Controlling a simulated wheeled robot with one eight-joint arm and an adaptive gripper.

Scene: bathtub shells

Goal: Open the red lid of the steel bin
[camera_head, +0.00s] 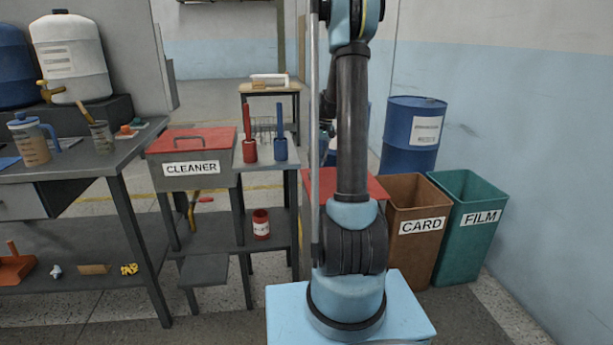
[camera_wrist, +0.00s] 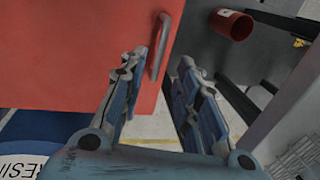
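A flat red lid (camera_wrist: 75,50) fills the upper left of the wrist view, with a grey bar handle (camera_wrist: 158,48) near its right edge. It looks shut. My gripper (camera_wrist: 163,65) is open above it; the handle's lower end lies between the fingertips in the picture, close to the left finger. I cannot tell whether they touch. In the head view this red lid (camera_head: 379,187) shows partly behind my arm, and the bin's body is mostly hidden. My gripper is largely hidden there too.
A grey box labelled CLEANER (camera_head: 191,183) with another red lid stands left. The brown CARD bin (camera_head: 408,260), green FILM bin (camera_head: 470,250) and blue drum (camera_head: 408,159) stand right. A red can (camera_head: 261,224) sits on a shelf, also in the wrist view (camera_wrist: 231,24).

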